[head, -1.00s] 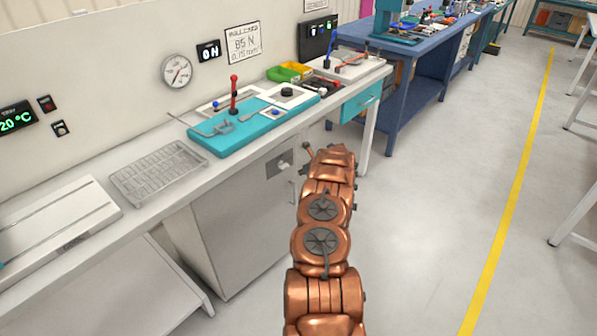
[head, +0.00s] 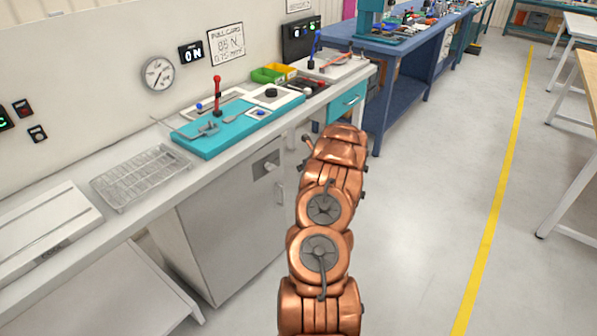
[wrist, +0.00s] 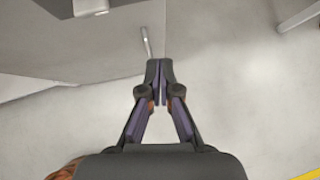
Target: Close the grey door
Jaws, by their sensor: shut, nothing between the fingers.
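The grey door (head: 232,225) is on the front of the cabinet under the workbench in the head view. A thin upright handle (head: 281,193) shows near its right side. I cannot tell how far the door stands open. In the wrist view the grey door (wrist: 105,50) fills the upper left, with its bar handle (wrist: 147,42) just above and left of my fingertips. My gripper (wrist: 160,68) is shut and empty, with the fingertips close to the handle; I cannot tell whether they touch. In the head view my own arm hides the gripper.
A grey latch box (head: 267,163) sits high on the cabinet. The workbench (head: 165,200) above carries a wire tray (head: 140,178) and a teal board (head: 235,126). A blue bench (head: 400,62) stands behind. The floor right of the arm is clear up to the yellow line (head: 495,205).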

